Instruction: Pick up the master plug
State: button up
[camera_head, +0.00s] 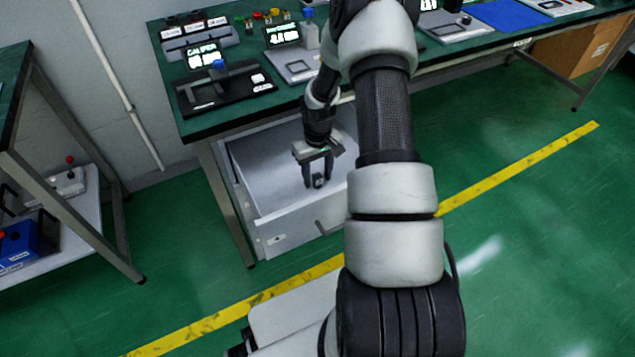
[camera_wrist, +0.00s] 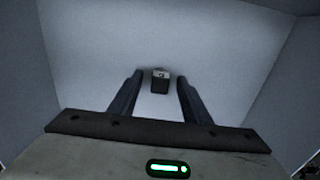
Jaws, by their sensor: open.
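The master plug (camera_wrist: 160,82) is a small dark block with a light grey top. It sits on the pale floor of an open drawer (camera_head: 277,240) under the workbench. In the head view the plug (camera_head: 319,181) shows between my fingertips, low in the drawer. My gripper (camera_head: 318,183) points down into the drawer with its fingers apart. In the wrist view my gripper (camera_wrist: 159,78) has a dark finger on each side of the plug, with a gap on both sides. I cannot tell how far the fingertips are above the drawer floor.
The drawer walls rise close around my gripper. The green workbench (camera_head: 290,98) overhangs the drawer's back and holds gauges with displays, including a black caliper stand (camera_head: 222,90). A side shelf (camera_head: 60,235) stands at left. The green floor in front is clear.

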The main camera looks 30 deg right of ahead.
jog(key=shift+f, duration=0.2)
jog(key=shift+c, duration=0.2)
grip_shut()
